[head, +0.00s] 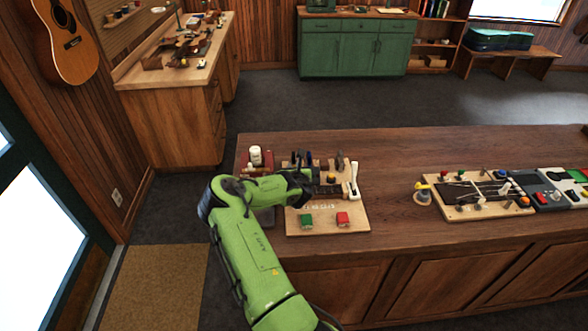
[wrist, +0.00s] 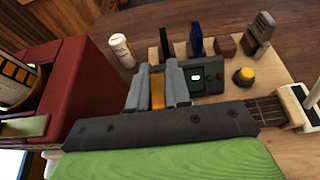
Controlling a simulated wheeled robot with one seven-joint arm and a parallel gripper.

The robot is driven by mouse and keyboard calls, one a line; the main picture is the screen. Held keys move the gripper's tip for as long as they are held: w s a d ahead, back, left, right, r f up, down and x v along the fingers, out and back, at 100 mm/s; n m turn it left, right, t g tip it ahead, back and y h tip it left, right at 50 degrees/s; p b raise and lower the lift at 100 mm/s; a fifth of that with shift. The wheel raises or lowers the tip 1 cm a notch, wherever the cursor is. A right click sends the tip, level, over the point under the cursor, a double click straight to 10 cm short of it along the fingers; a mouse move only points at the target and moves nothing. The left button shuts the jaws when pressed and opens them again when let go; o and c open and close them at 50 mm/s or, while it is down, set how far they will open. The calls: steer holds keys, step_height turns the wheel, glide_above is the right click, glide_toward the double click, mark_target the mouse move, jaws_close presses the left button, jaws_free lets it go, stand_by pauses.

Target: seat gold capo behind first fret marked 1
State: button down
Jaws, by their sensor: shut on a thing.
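My gripper (wrist: 158,90) is shut on the gold capo (wrist: 157,92), which shows as a gold strip between the two grey fingers in the wrist view. In the head view my gripper (head: 318,183) is over the back part of a light wooden board (head: 358,218), and the capo cannot be made out. A dark fretted neck (wrist: 267,111) shows at the right of the wrist view, running to a white-topped support (wrist: 304,106). My gripper's dark body hides the rest of the neck. I cannot read a fret mark 1, nor tell whether the capo touches the neck.
Behind the gripper stand a blue clip (wrist: 196,38), a grey clip (wrist: 260,32) and a yellow knob (wrist: 243,76). A white bottle (wrist: 121,50) and red case (wrist: 80,75) are left.

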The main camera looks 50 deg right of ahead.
steer(key=shift+w+d+f, duration=0.15)
steer(key=shift+w+d, duration=0.15)
steer(key=shift+d, duration=0.05)
steer(key=shift+s+a+f, duration=0.25)
steer(key=shift+a+f, duration=0.05)
steer(key=shift+f, duration=0.15)
steer(key=shift+s+a+f, duration=0.2)
steer(key=shift+a+f, duration=0.05)
steer(key=shift+f, duration=0.15)
steer(key=f, duration=0.3)
steer(key=shift+w+d+f, duration=0.2)
steer(key=shift+d, duration=0.1)
steer(key=shift+s+a, duration=0.1)
steer(key=shift+a, duration=0.05)
steer(key=shift+f+b, duration=0.5)
steer(key=shift+f, duration=0.1)
steer(key=c, duration=1.4)
jaws_free()
steer(key=shift+o, duration=0.2)
